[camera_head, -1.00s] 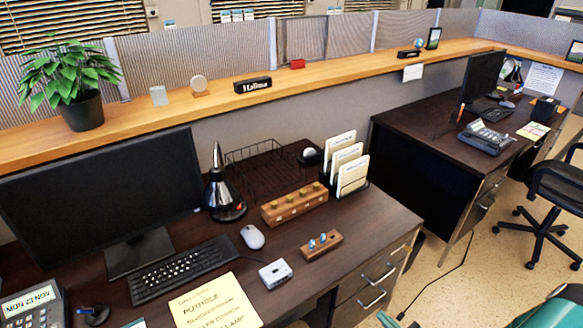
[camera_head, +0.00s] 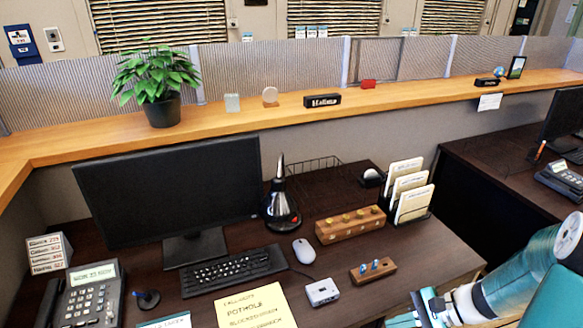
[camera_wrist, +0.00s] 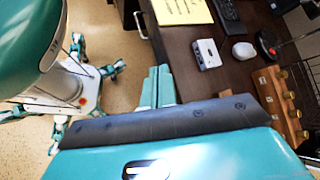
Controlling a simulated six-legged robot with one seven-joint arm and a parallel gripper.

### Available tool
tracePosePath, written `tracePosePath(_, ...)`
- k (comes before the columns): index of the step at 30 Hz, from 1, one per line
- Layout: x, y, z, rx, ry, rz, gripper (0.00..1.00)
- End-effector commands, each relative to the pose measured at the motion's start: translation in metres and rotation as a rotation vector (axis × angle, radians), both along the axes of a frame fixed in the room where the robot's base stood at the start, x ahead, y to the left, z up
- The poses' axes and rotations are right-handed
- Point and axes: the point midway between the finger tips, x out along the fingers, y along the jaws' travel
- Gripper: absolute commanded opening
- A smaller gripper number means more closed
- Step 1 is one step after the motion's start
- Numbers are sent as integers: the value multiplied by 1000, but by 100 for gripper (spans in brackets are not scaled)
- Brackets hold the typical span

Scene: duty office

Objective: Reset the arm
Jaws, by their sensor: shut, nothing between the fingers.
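My gripper (camera_wrist: 158,85) shows in the wrist view as two teal fingers side by side, shut with nothing between them. The fingers point past the front edge of the dark desk (camera_wrist: 205,95), with the tan floor to their left. In the head view my teal and white arm (camera_head: 505,275) reaches in from the lower right, its lower end near the desk's front edge. The fingertips cannot be made out clearly there. My own body and legs show at the left of the wrist view.
The floor beside the desk (camera_wrist: 110,30) looks clear.

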Motion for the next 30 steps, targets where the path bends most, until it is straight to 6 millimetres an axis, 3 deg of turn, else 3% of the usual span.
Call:
tracePosePath(12,-25,50,87,-493,-211,450,0)
tracePosePath(30,-70,87,204,-1096,-708,822,0)
